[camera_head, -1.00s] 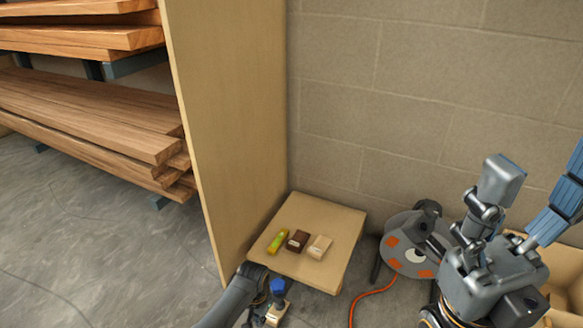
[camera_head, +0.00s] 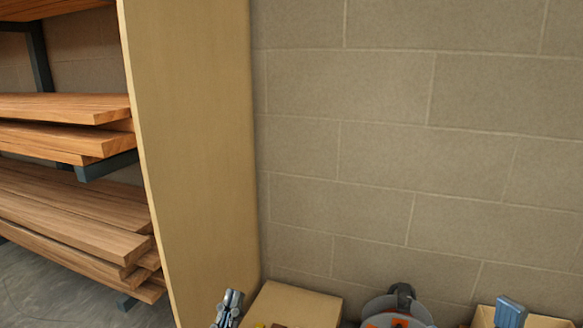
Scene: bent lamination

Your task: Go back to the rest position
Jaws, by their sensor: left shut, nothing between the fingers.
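My left gripper (camera_head: 232,297) stands at the bottom edge of the view, pointing up, in front of the left side of the small wooden table (camera_head: 298,303). Its fingers look shut, with nothing seen between them. Only the far part of the table shows.
A tall wooden panel (camera_head: 190,150) stands left of the table, beside a rack of planks (camera_head: 70,215). A grey round machine (camera_head: 398,310) with orange patches and an open box (camera_head: 486,316) stand to the right. The block wall (camera_head: 400,130) behind is bare.

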